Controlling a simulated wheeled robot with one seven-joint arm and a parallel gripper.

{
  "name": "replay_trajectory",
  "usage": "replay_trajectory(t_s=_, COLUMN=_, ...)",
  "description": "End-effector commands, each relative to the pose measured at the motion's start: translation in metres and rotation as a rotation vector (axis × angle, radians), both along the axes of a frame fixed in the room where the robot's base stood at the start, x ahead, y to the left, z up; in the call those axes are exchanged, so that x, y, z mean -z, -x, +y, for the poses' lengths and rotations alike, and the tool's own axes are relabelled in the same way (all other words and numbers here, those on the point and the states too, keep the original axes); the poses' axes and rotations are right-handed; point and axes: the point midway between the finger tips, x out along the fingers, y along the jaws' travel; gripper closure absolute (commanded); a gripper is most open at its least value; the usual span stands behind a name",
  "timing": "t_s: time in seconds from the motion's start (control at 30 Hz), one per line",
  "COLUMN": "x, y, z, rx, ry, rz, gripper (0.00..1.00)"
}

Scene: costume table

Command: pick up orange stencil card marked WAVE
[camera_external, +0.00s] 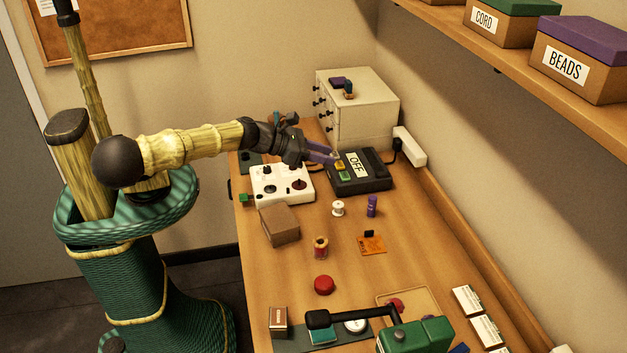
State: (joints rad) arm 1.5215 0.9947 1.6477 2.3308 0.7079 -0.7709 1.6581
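A small orange card (371,246) lies flat on the wooden table, right of the middle of the tabletop. It has dark marks on it, too small to read, and a small black piece sits at its top edge. The gripper is apart from the card.
A purple bottle (372,206), a white spool (338,209) and a red spool (320,247) stand near the card. A brown box (279,225) is left. A green device (415,337) is in front.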

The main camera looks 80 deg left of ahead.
Motion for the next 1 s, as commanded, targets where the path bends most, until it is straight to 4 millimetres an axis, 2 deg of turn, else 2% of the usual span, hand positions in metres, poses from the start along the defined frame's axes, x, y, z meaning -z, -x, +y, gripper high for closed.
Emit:
replay_trajectory(t_s=0.37, x=0.066, y=0.0, z=0.002, rx=-0.005, ry=-0.004, rz=0.004, gripper=0.66)
replay_trajectory(t_s=0.47, x=0.094, y=0.0, z=0.003, rx=-0.006, ry=-0.006, rz=0.006, gripper=0.66)
replay_trajectory(t_s=0.8, x=0.207, y=0.0, z=0.002, rx=-0.002, ry=-0.006, rz=0.004, gripper=0.66)
replay_trajectory(t_s=0.9, x=0.228, y=0.0, z=0.002, rx=-0.002, ry=-0.002, rz=0.003, gripper=0.66)
replay_trajectory(t_s=1.0, x=0.237, y=0.0, z=0.002, rx=-0.004, ry=0.001, rz=0.001, gripper=0.66)
